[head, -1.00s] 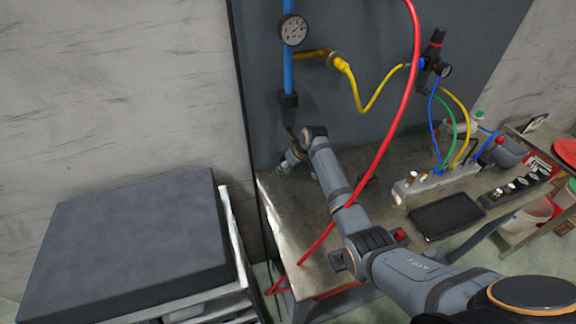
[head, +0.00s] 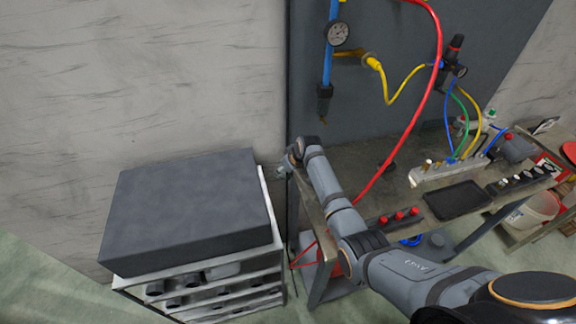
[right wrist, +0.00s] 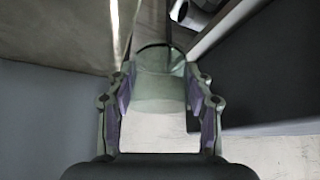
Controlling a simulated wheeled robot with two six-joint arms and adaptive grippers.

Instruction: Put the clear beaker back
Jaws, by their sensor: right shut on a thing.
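The clear beaker (right wrist: 158,90) is a pale greenish see-through vessel with a dark rim, seen between the fingers in the right wrist view. My right gripper (right wrist: 160,112) is shut on it, one finger pad on each side. In the head view my right gripper (head: 285,166) is small, at the far end of my arm, near the gap between the dark-topped rack and the metal bench. The beaker is too small there to make out clearly. My left gripper is not in view.
The rack (head: 200,210) has a thick dark slab on top and white shelves holding dark items below. The metal bench (head: 350,165) carries a black tray (head: 455,199) and a valve block (head: 447,172). A red hose (head: 420,110) hangs in front of the bench.

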